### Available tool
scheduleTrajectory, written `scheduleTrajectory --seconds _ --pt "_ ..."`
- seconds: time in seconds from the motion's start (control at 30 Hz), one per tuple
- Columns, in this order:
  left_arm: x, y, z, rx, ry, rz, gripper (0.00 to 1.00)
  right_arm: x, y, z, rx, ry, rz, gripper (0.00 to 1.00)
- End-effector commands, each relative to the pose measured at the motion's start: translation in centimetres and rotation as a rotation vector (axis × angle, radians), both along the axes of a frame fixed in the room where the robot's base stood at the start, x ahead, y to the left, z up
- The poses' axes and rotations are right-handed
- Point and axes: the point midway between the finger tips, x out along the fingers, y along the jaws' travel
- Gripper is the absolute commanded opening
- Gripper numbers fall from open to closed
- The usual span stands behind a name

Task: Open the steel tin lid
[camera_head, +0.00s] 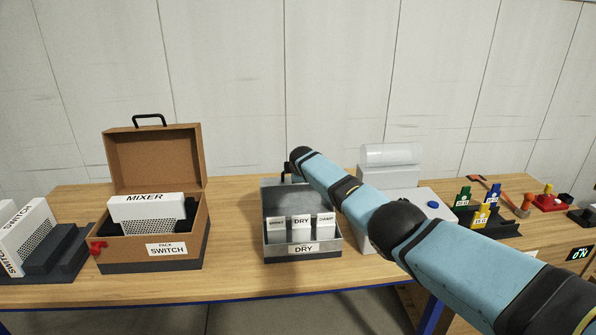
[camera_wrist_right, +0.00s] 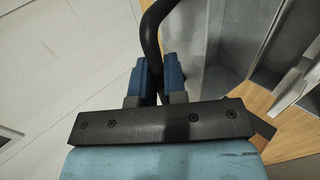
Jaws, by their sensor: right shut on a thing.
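The steel tin (camera_head: 273,252) is a grey box with a DRY label on its front, at the middle of the table in the head view. Its lid (camera_head: 272,196) stands raised at the back, so the inside shows. My right arm reaches across to it from the right. In the right wrist view my right gripper (camera_wrist_right: 155,68) is shut on the black lid handle (camera_wrist_right: 152,38), which passes between its blue fingers. Beside it are grey metal surfaces of the tin (camera_wrist_right: 218,60). In the head view the arm hides the gripper and part of the lid. My left gripper is not in view.
Several white packs (camera_head: 301,228) stand inside the tin. An open brown case (camera_head: 152,160) with a MIXER unit (camera_head: 143,208) is to its left. A light grey machine (camera_head: 389,174) is close on the right, partly behind my arm. Coloured blocks (camera_head: 480,216) stand farther right.

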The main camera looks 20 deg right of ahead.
Motion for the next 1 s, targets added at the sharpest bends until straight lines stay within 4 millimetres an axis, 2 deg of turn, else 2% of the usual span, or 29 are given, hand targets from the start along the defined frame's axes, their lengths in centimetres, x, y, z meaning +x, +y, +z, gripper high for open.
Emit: scheduleTrajectory --seconds 0.37,0.4,0.5,0.83,1.0 --pt "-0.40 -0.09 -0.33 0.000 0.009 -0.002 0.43 -0.08 -0.02 -0.19 0.001 0.007 -0.001 0.00" --pt "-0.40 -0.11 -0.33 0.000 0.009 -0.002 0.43 -0.08 -0.03 -0.19 0.001 0.008 -0.001 0.17" --pt "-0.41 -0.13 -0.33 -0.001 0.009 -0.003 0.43 -0.08 -0.03 -0.19 0.001 0.007 -0.001 0.36" --pt "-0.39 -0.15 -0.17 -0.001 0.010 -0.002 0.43 -0.13 -0.02 -0.04 0.001 0.006 -0.001 0.36" --pt "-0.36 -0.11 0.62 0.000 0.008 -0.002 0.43 -0.67 0.05 0.65 0.001 0.006 0.000 0.36"
